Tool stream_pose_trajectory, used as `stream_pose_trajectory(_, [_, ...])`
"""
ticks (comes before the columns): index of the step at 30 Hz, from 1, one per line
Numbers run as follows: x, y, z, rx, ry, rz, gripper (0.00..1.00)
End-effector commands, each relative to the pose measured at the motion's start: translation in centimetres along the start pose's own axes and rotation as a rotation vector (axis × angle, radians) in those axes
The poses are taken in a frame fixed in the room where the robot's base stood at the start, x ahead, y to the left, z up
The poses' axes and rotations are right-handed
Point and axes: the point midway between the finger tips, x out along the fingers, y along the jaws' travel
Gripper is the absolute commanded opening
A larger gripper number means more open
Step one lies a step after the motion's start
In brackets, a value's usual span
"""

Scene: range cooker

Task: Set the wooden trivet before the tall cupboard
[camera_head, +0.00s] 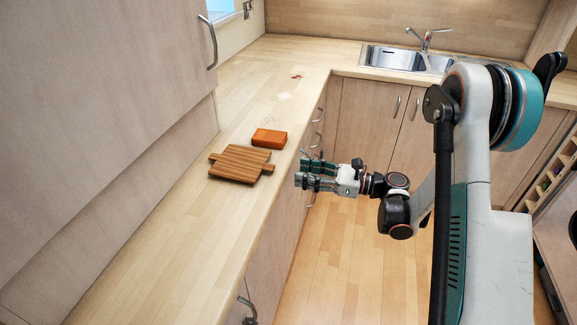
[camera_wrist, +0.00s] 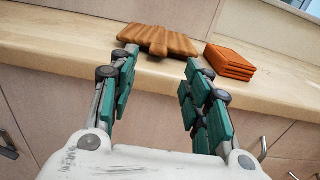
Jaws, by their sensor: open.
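The wooden trivet (camera_head: 241,164), a striped brown slatted board with short end tabs, lies flat on the counter near its front edge. It also shows in the wrist view (camera_wrist: 158,41), ahead of and between my fingers. My gripper (camera_head: 301,173) is open and empty, to the right of the trivet and just off the counter's front edge, apart from it. Its two green-padded fingers show in the wrist view (camera_wrist: 160,72). The tall cupboard (camera_head: 100,100) is the large pale wooden front at the left, rising beside the counter.
The counter (camera_head: 170,250) is clear toward the near left. A sink (camera_head: 395,58) is at the back. Drawer handles line the counter front.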

Motion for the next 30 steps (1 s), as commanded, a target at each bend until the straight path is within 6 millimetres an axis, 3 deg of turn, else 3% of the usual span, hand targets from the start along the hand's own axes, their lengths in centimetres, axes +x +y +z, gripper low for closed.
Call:
stream_pose_trajectory(3, [-1.4,-0.1,0.2,0.000,-0.001,-0.001,0.44])
stream_pose_trajectory(10, [-2.1,-0.1,0.3,0.002,-0.005,-0.002,0.44])
stream_pose_trajectory(13, [-1.9,-0.7,1.9,0.026,-0.029,-0.032,0.44])
stream_pose_trajectory(17, [-1.5,-2.7,7.5,0.123,-0.116,-0.139,0.44])
stream_pose_trajectory(21, [-1.9,-5.6,15.5,0.306,-0.275,-0.300,0.44])
stream_pose_trajectory(27, [-4.7,-8.3,24.7,0.617,-0.533,-0.499,0.44])
stream_pose_trajectory(30, [-6.6,-8.8,27.9,0.788,-0.667,-0.583,0.44])
